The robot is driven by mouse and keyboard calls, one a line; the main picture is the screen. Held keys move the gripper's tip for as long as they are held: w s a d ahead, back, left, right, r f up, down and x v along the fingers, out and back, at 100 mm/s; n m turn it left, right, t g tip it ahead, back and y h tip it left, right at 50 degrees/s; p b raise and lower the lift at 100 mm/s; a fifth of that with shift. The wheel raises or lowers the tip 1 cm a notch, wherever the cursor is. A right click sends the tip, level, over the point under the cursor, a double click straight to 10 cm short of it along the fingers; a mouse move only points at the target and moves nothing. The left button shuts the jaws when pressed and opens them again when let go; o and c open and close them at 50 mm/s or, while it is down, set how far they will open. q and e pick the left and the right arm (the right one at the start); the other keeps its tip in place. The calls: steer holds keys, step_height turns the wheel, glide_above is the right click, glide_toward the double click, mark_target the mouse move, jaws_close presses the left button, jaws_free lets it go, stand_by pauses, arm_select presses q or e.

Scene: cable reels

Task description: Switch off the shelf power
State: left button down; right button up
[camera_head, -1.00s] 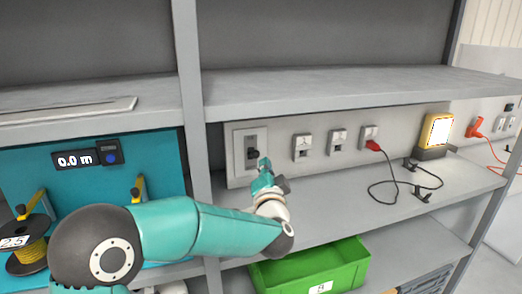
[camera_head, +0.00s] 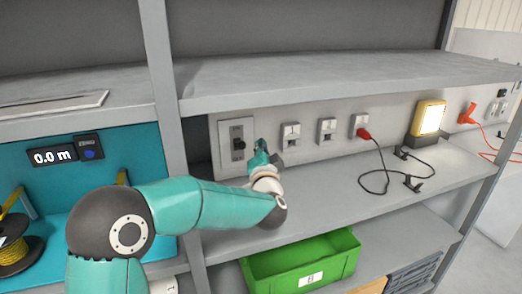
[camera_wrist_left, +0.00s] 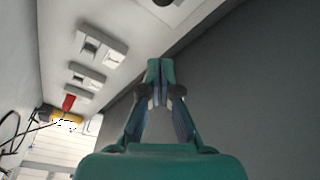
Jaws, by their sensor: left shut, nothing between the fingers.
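The shelf power switch (camera_head: 224,143) is a light grey plate with a dark lever, on the back panel at the left end of the middle shelf bay. I cannot tell clearly whether its lever is up or down. My left gripper (camera_head: 260,148) is shut and empty, just right of the switch; contact cannot be told. Its closed teal fingers (camera_wrist_left: 160,68) show in the left wrist view, with part of a pale plate at the top edge. The yellow work lamp (camera_head: 428,119) on the shelf has a bright white face. My right gripper is not in view.
Several sockets line the panel right of the switch; a red plug (camera_head: 363,133) sits in one, with a black cable looping on the shelf. A green crate (camera_head: 300,262) stands below. A shelf upright (camera_head: 163,100) rises left of the switch.

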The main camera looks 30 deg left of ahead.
mark_target(241, 145)
arm_select(q)
steer(key=w+a+f+p, duration=0.1)
steer(key=w+a, duration=0.2)
steer(key=a, duration=0.2)
steer(key=shift+a+f+p, duration=0.35)
steer(key=shift+p, duration=0.05)
